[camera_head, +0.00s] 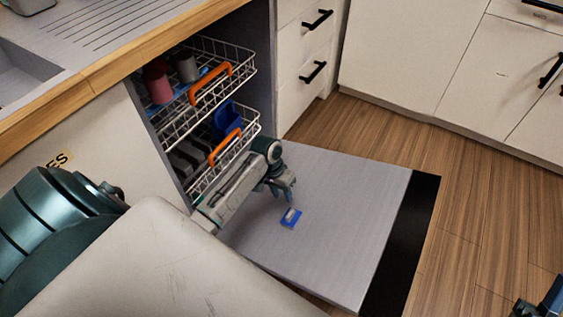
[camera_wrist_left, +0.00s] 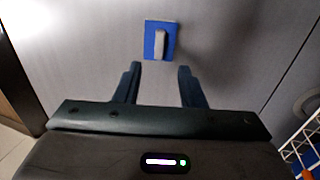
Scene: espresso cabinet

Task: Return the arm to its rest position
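My left arm reaches in from the left in the head view. Its gripper (camera_head: 284,194) is over the open dishwasher door (camera_head: 340,215). In the left wrist view the gripper (camera_wrist_left: 158,72) is open, with nothing between its two fingers. A small blue piece with a pale bar on it (camera_wrist_left: 161,40) lies on the door just past the fingertips. It also shows in the head view, just below the gripper (camera_head: 291,217). A dark blue part, probably of my right gripper (camera_head: 543,302), shows at the bottom right corner, mostly cut off.
The upper rack (camera_head: 215,88) holds cups; the lower rack (camera_head: 228,165) holds a blue item and other dishes. Both have orange handles and stand close to my left arm. Drawers with black handles (camera_head: 305,75) are behind. Wooden floor (camera_head: 480,210) is free at right.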

